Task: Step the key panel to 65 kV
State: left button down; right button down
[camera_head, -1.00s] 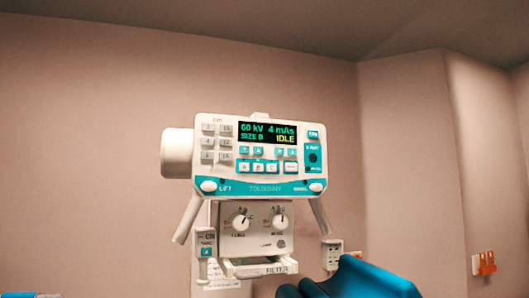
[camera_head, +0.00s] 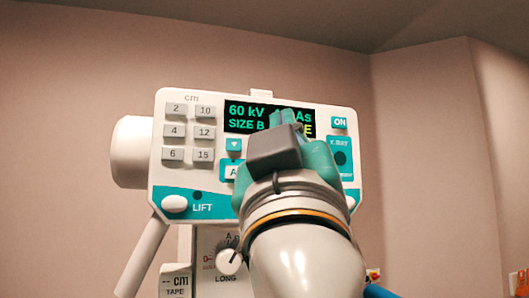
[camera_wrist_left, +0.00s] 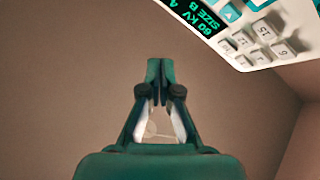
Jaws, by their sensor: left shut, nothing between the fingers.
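The white and teal key panel (camera_head: 180,190) hangs on its housing in the head view. Its display (camera_head: 245,115) reads 60 kV and SIZE B; the mAs figure and status word are partly covered by my gripper. A teal down-arrow key (camera_head: 233,145) shows just left of my gripper; the keys right of it are hidden. My left gripper (camera_head: 287,120) is shut and empty, its fingertips in front of the display's lower right part. In the left wrist view the closed fingertips (camera_wrist_left: 160,68) point past the panel (camera_wrist_left: 240,61), whose tilted display (camera_wrist_left: 198,14) is at the upper right. Contact is not visible.
Grey size keys (camera_head: 173,131) fill the panel's left side. An ON key (camera_head: 339,123) and a teal X-ray block (camera_head: 341,158) are at its right. Below are a white LIFT knob (camera_head: 174,204) and a LONG dial (camera_head: 229,262). Bare wall lies around the panel.

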pick_arm(q)
jog(key=shift+w+r, duration=0.1)
dwell(0.3)
jog(key=w+a+p, duration=0.1)
jog(key=w+a, duration=0.1)
jog(key=w, duration=0.6)
jog(key=shift+w+a, duration=0.15)
jog(key=shift+a, duration=0.15)
dwell(1.3)
jog(key=shift+w+a+r, duration=0.1)
jog(key=shift+w, duration=0.25)
